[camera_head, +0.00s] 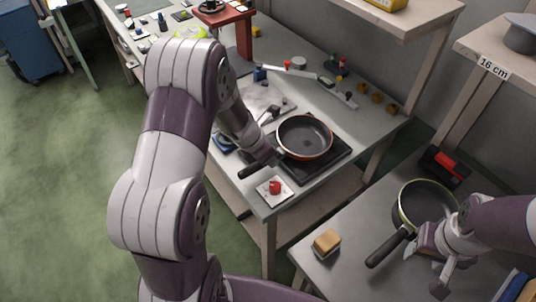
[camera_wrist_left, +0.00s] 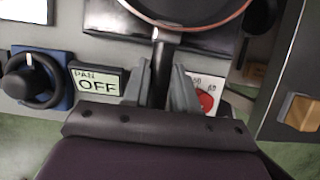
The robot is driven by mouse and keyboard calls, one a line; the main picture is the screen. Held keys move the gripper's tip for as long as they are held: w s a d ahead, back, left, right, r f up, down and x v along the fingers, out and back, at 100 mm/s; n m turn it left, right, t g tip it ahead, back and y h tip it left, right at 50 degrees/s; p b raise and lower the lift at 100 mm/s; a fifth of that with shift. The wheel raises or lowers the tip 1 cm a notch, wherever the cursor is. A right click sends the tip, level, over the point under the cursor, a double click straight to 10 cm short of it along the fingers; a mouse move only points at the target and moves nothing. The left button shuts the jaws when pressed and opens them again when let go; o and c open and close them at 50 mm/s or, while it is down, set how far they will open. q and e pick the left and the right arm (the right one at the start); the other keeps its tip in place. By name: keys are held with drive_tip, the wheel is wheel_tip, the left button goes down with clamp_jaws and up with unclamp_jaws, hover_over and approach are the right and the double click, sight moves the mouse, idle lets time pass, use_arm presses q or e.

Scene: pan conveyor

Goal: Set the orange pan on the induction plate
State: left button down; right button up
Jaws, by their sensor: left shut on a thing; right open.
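The orange pan (camera_head: 304,150), dark inside with an orange-red rim, is over the black induction plate (camera_head: 329,169). The plate's right and front parts show beyond it; I cannot tell whether the pan touches the plate. My left gripper (camera_head: 262,155) is shut on the pan's black handle. In the left wrist view my left gripper (camera_wrist_left: 160,88) has its fingers on either side of the handle (camera_wrist_left: 161,62), and the pan's rim (camera_wrist_left: 185,24) shows at the top. My right gripper (camera_head: 424,262) is open near the green-rimmed pan (camera_head: 428,204) and its handle.
A red button (camera_head: 275,187) on a white plate sits at the table's front corner. A "PAN OFF" sign (camera_wrist_left: 98,80) and a black knob (camera_wrist_left: 30,80) stand left of the handle. A sponge-like block (camera_head: 326,242) lies on the right table; a gap separates the tables.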

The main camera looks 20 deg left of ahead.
use_arm(q)
drive_tip(key=shift+f, duration=0.1)
drive_tip(key=c, duration=1.3)
unclamp_jaws()
drive_tip(key=o, duration=0.5)
drive_tip(key=p+v, duration=0.4)
drive_tip(key=v, duration=0.8)
drive_tip(key=shift+s+r+p, duration=0.15)
drive_tip(key=shift+r+p, duration=0.15)
drive_tip(key=shift+r, duration=0.05)
